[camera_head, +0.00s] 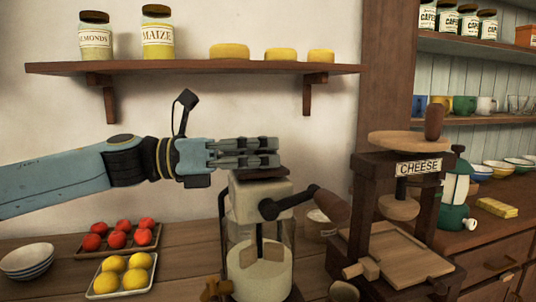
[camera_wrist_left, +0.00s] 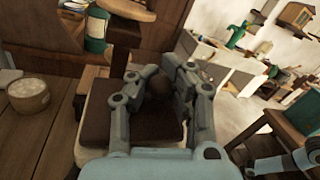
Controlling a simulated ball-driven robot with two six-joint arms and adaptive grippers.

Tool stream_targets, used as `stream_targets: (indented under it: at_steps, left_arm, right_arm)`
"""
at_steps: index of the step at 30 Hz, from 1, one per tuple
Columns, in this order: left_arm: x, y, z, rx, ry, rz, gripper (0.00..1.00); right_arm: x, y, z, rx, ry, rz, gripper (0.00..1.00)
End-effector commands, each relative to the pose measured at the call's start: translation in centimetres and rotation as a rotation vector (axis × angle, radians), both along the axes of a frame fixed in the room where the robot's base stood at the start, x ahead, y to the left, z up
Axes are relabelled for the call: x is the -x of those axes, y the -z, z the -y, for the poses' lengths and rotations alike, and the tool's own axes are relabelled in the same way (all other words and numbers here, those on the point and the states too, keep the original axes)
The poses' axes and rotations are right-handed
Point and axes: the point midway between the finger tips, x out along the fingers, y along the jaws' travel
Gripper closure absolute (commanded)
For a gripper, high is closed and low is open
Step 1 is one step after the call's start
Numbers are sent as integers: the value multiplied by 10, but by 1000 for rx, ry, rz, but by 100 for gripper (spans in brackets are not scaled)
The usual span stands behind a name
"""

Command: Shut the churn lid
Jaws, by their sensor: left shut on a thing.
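The churn (camera_head: 260,272) stands on the wooden counter. It has a clear jar with pale contents, a cream top block (camera_head: 258,200) and a side crank with a wooden handle (camera_head: 328,205). Its dark brown lid (camera_head: 268,174) lies flat, or nearly so, on top of the block; it also shows in the left wrist view (camera_wrist_left: 100,123). My left gripper (camera_head: 277,152) comes in level from the left, just above the lid. Its fingers are shut on a round brown knob (camera_wrist_left: 160,85) on the lid. The fingers hide the knob in the head view.
A wooden cheese press (camera_head: 395,250) stands close on the right. A tray of tomatoes (camera_head: 150,244), a tray of lemons (camera_head: 122,287) and stacked bowls (camera_head: 27,260) sit at the left. A wall shelf (camera_head: 200,68) with jars and cheeses runs above my left arm.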

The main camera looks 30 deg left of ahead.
Motion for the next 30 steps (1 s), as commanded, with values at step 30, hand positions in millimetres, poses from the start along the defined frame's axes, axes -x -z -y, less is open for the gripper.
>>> stream_targets:
  at_steps: [30]
  left_arm:
    - [-1, 9, -2, 6, 0, -9, 66]
  right_arm:
    - [0, 6, 1, 1, -1, -1, 60]
